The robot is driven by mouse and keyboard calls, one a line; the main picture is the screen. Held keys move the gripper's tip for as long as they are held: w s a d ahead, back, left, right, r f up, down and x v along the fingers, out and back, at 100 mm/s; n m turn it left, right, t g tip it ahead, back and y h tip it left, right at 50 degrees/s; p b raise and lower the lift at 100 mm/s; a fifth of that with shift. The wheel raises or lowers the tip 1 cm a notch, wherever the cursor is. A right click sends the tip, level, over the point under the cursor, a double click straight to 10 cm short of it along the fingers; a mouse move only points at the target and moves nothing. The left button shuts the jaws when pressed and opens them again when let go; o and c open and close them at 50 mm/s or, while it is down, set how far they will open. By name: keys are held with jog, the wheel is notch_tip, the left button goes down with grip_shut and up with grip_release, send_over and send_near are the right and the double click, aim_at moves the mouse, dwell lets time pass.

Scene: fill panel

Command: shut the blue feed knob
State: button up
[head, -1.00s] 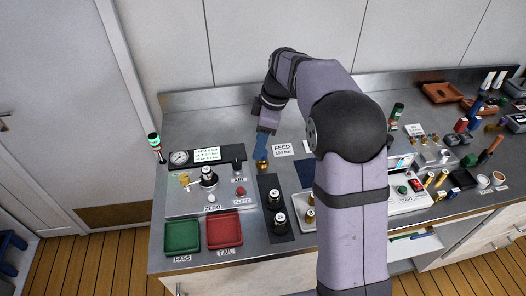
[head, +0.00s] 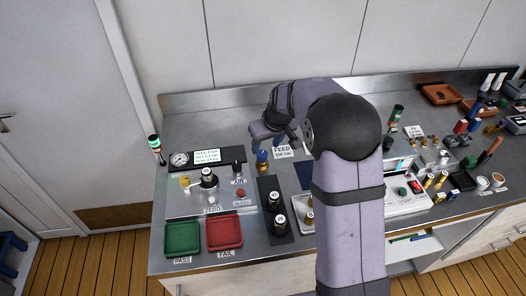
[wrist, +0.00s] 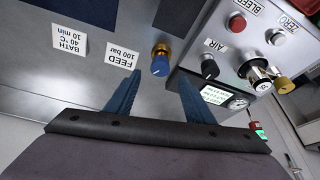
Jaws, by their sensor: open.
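The blue feed knob (head: 262,156) sits on a brass base on the steel bench, just left of the "FEED 100 bar" sign (head: 283,150). My gripper (wrist: 158,78) is open and empty. Its two blue fingers point toward the knob, which appears in the gap just beyond the tips, apart from them. In the head view my gripper (head: 268,144) is close above and beside the knob, partly hidden by my arm.
A panel (head: 225,196) with a gauge (head: 180,159), a display (head: 207,156), an AIR knob (head: 238,167) and a red BLEED button (head: 241,193) stands left of the knob. A dark mat (head: 268,232) with black-topped cylinders lies in front. A "BATH" sign (wrist: 68,42) stands nearby.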

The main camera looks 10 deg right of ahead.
aim_at(262, 154)
jog(key=shift+p+x, duration=1.1)
jog(key=shift+x, duration=2.1)
jog(key=c, duration=1)
